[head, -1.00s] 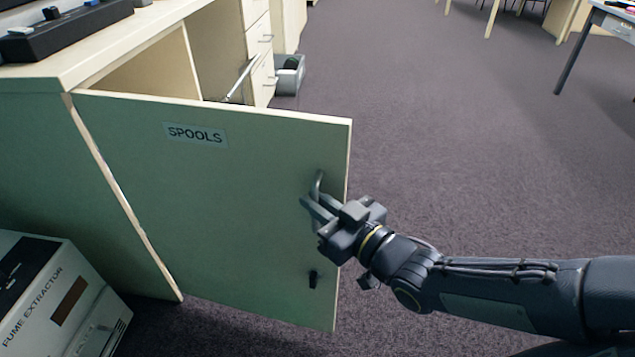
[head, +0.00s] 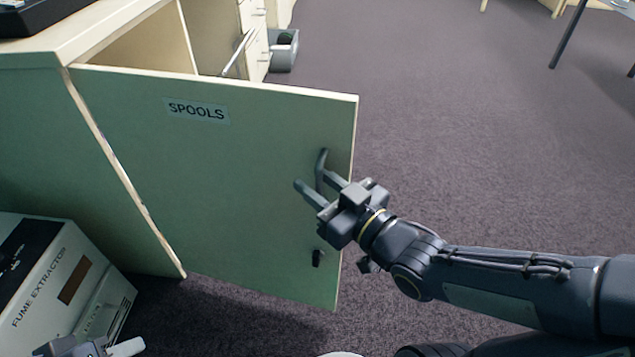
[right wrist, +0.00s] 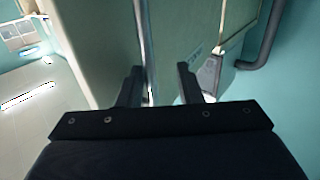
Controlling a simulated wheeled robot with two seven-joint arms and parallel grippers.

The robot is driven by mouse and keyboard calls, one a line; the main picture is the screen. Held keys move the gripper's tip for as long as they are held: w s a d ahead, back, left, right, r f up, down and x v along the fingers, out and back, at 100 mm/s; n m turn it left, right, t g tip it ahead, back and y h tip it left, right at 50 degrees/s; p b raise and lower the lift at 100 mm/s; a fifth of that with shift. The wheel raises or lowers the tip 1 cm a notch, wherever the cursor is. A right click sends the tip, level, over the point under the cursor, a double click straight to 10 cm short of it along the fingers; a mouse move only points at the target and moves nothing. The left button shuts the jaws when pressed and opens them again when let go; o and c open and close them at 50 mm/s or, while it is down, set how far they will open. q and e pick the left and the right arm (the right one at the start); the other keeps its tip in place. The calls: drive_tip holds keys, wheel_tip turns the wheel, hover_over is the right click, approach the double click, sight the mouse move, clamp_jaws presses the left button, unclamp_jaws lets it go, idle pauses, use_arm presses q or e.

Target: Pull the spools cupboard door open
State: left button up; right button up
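The spools cupboard door (head: 220,185), pale green with a SPOOLS label (head: 197,110), stands swung out from the cupboard (head: 110,28), hinged at its left edge. Part of the pale interior shows above it. A dark upright handle (head: 321,160) is near the door's free edge, with a small black catch (head: 317,258) below. My right gripper (head: 318,188) is open at the handle, its fingers spread. In the right wrist view the fingers (right wrist: 158,85) are apart, with a grey bar between them. My left gripper (head: 90,347) shows only partly at the bottom left.
A white fume extractor box (head: 50,285) stands on the floor at the lower left. A grey bin (head: 284,50) is by the drawers behind the door. The carpet (head: 450,130) right of the door is clear; table legs show at the far right.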

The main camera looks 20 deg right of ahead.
drive_tip(key=shift+d+f, duration=0.1)
drive_tip(key=shift+d, duration=0.05)
drive_tip(key=b+v, duration=0.4)
drive_tip(key=v, duration=0.3)
drive_tip(key=shift+s, duration=0.4)
drive_tip(key=shift+d, duration=0.15)
idle(0.4)
